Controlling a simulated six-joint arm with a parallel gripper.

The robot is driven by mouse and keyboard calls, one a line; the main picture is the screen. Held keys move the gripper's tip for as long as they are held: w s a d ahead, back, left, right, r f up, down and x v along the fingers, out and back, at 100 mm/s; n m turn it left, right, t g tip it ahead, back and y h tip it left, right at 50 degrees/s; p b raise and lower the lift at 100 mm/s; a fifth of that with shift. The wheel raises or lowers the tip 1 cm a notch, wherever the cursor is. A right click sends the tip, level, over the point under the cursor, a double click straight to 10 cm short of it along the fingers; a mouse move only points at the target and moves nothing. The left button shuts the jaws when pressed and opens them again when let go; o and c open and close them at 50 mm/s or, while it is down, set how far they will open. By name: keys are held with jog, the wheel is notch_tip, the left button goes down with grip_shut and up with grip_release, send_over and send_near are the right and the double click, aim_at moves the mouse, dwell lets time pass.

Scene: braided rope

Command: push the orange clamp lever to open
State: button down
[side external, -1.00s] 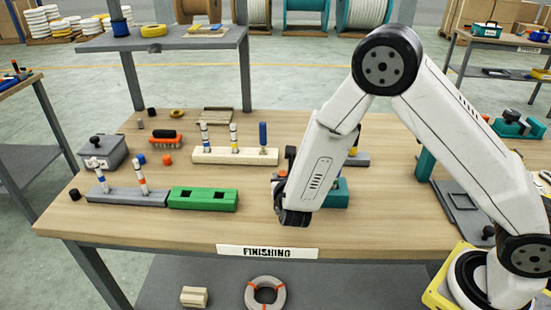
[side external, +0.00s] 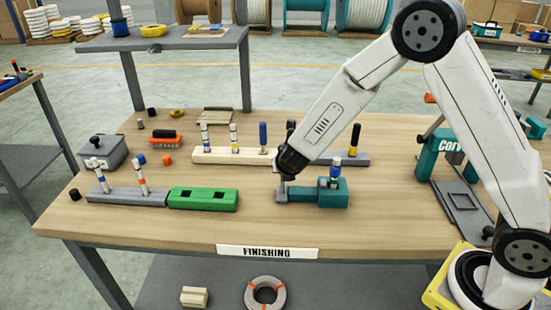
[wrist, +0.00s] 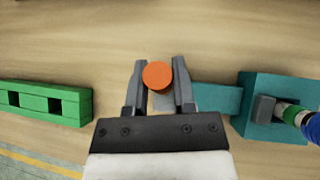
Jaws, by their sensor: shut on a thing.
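A teal clamp block (side external: 333,194) sits at the front middle of the bench, with a banded rope piece (side external: 335,170) upright in it. The clamp also shows at the right of the wrist view (wrist: 262,90), with a teal arm reaching left. An orange round knob (wrist: 158,75), which looks like the clamp lever's end seen from above, is between my fingers. My gripper (wrist: 158,88) is shut on it. In the side view my gripper (side external: 284,172) is at the clamp's left end, above a grey part (side external: 282,191); the orange knob is hidden there.
A green block with two holes (side external: 203,199) lies left of the clamp. A pale rack (side external: 235,156) and a grey rack (side external: 345,159) with upright rope pieces stand behind. A teal frame (side external: 428,160) with an orange part stands right. The bench front is clear.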

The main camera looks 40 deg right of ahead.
jog(key=shift+w+d+f+g+y, duration=0.2)
jog(key=shift+d+g+y, duration=0.05)
jog(key=shift+g+y, duration=0.25)
dwell(0.4)
jog(key=shift+c, duration=2.2)
grip_release()
jog(key=shift+r, duration=0.2)
jog(key=v, duration=0.7)
jog(key=shift+s, duration=0.2)
jog(key=shift+a+r, duration=0.15)
